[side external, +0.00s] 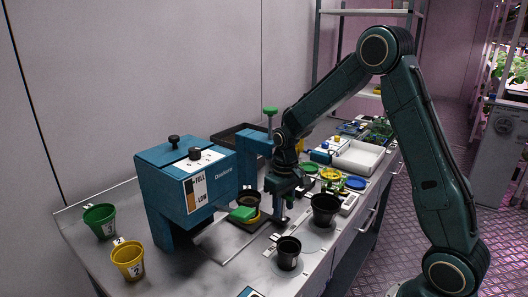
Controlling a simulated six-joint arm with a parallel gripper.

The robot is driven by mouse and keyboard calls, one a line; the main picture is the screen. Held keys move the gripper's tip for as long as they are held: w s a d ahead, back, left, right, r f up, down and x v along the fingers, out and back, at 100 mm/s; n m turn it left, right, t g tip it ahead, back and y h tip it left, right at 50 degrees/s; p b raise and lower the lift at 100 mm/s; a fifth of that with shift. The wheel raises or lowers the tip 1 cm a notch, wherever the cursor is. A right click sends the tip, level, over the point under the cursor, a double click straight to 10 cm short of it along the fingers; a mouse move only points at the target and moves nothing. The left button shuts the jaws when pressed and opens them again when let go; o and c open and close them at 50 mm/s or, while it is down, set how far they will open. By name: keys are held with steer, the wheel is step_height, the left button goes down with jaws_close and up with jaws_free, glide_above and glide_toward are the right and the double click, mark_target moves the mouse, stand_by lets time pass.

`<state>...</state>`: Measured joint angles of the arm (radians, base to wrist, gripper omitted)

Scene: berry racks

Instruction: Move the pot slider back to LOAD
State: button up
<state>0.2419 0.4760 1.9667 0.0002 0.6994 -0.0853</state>
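The pot slider shows as a green block (243,214) low in front of the blue dosing machine (160,200). A dark pot with a yellow band (251,203) stands right behind the block. Any LOAD mark is too small to read. My gripper (277,200) points down just right of this pot, close to the slider. Its fingers are dark and small here, so I cannot tell whether they are open or touching anything.
A green cup (100,221) and a yellow cup (129,261) stand at the left. Black pots stand at the front (288,254) and right (325,210). A white tray (359,158) and coloured lids lie farther back.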

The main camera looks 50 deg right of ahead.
step_height(320, 180, up, 13)
steer(key=shift+f, duration=0.1)
steer(key=shift+r, duration=0.5)
stand_by(0.4)
steer(key=s+a+r+t, duration=0.3)
steer(key=s+a+r, duration=0.35)
steer(key=s, duration=0.35)
steer(key=s+a+f+n+t, duration=0.1)
steer(key=s+a+t, duration=0.1)
steer(key=s, duration=1)
steer(key=shift+s+a+n+t, duration=0.3)
steer(key=shift+a+n, duration=0.1)
steer(key=shift+a, duration=0.35)
stand_by(0.5)
